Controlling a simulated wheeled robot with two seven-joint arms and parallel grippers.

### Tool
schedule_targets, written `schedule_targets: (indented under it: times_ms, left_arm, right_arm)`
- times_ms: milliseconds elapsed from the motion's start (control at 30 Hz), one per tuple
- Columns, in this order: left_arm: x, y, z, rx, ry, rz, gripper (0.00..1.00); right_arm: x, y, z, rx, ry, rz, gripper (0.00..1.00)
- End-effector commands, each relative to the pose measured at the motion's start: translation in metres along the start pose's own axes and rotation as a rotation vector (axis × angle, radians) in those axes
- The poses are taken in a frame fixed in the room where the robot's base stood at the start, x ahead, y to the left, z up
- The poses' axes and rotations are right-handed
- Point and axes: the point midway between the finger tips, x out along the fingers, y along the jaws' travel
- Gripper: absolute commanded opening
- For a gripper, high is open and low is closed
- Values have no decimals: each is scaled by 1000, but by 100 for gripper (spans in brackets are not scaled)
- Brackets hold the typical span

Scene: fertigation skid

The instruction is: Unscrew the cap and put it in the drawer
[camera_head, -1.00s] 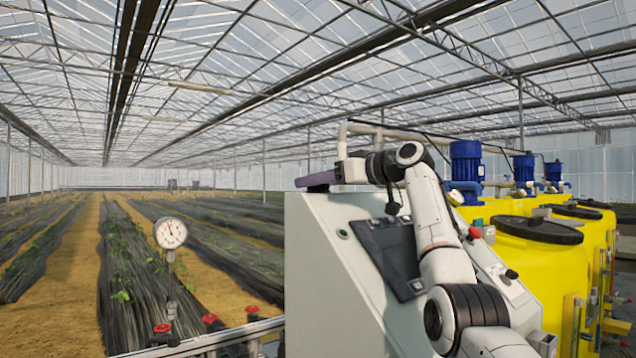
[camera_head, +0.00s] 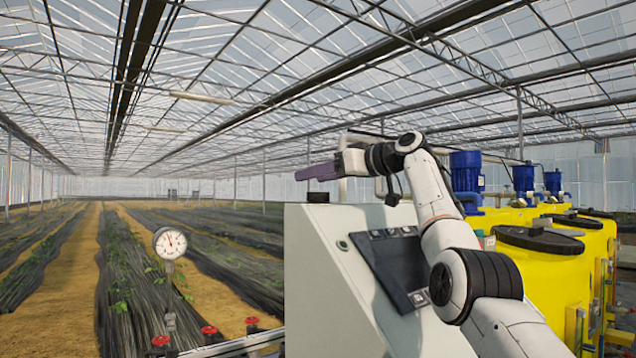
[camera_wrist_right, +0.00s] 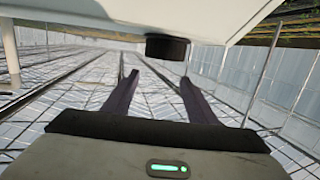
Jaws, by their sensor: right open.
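A short black cap (camera_head: 318,197) sits on the top of the grey cabinet (camera_head: 325,280), near its left end. It also shows as a dark round cap (camera_wrist_right: 167,48) in the right wrist view, where the picture looks upside down. My right gripper (camera_head: 301,173) has purple fingers and is above the cap in the head view, with a small gap below the fingers. In the right wrist view its two fingers (camera_wrist_right: 159,76) are apart with nothing between them, and the cap is beyond the tips. I see no drawer. My left gripper is not in view.
A dark panel (camera_head: 395,265) lies on the cabinet's sloping face, below my right arm. Yellow tanks (camera_head: 560,275) with blue motors stand at the right. A gauge (camera_head: 170,243) and red-handled valves (camera_head: 209,331) are at the lower left. Air left of the gripper is clear.

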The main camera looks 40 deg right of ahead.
Motion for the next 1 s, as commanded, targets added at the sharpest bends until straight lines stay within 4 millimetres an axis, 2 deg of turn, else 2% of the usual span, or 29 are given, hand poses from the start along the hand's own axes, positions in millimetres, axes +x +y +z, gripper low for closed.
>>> schedule_targets:
  times_ms: [367,500,533,833,1000]
  left_arm:
    - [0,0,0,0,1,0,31]
    - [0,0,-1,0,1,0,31]
    - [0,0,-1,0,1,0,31]
    - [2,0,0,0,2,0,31]
    - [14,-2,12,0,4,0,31]
  right_arm:
    - [-1,-1,-4,-2,-1,0,52]
    - [-1,-1,-4,-2,-1,0,73]
    - [-1,-1,-4,-2,-1,0,74]
    - [-3,0,-4,-2,0,0,74]
    - [-24,1,0,-4,5,2,74]
